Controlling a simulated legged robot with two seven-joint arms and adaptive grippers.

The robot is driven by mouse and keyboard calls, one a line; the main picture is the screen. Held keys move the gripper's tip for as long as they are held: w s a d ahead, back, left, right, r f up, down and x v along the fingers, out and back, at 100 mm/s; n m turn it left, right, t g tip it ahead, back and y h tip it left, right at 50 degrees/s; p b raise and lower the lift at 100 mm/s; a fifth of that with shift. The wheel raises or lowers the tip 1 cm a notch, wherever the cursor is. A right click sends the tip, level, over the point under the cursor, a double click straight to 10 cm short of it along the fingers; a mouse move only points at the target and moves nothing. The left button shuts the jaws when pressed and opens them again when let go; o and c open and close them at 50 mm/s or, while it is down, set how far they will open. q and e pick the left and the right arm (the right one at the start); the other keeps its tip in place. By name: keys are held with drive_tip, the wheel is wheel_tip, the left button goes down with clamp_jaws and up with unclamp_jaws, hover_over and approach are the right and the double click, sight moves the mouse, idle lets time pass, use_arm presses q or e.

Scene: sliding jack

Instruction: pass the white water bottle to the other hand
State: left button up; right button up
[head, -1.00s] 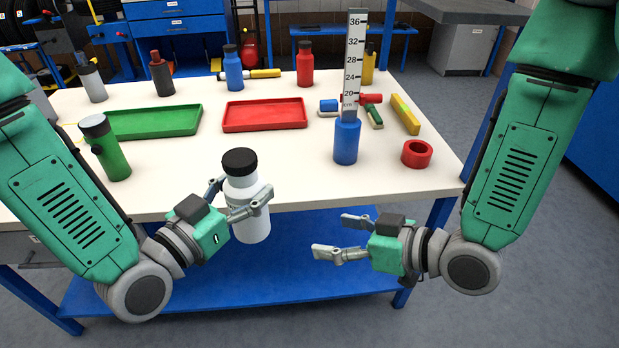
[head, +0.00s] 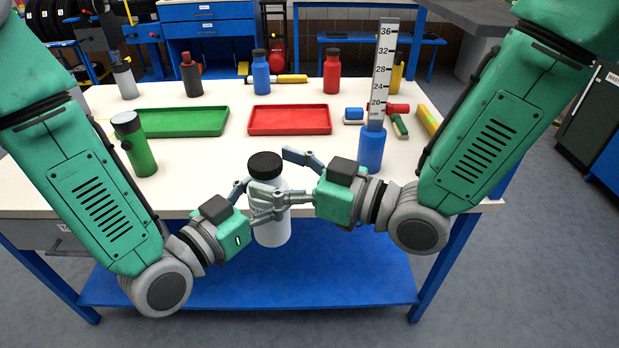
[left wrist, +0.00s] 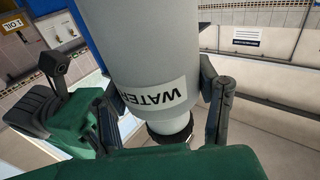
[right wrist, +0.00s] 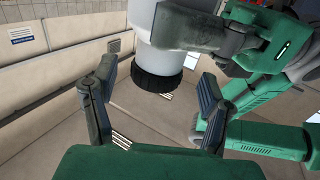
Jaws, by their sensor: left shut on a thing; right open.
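The white water bottle (head: 272,228) with a black cap is upright in front of the table's near edge. My left gripper (head: 258,200) is shut around its body from the left. In the left wrist view the bottle (left wrist: 150,60) stands between the fingers, its WATER label showing. My right gripper (head: 285,175) is open at the bottle's right side, its fingers reaching toward the bottle and overlapping it in the head view. In the right wrist view the bottle's black cap (right wrist: 157,82) shows beyond the open fingers (right wrist: 150,100); I cannot tell whether they touch the bottle.
The white table (head: 210,175) holds a green tray (head: 185,122), a red tray (head: 290,120), a green bottle (head: 138,150) and a blue bottle (head: 371,150) with a ruler (head: 382,70) upright at it. Several more bottles stand at the back.

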sight(260, 166)
drive_tip(key=shift+x, duration=1.6)
drive_tip(key=shift+s, duration=0.1)
drive_tip(key=c, duration=1.5)
use_arm(q)
drive_tip(key=o, duration=1.3)
drive_tip(key=shift+o, duration=0.2)
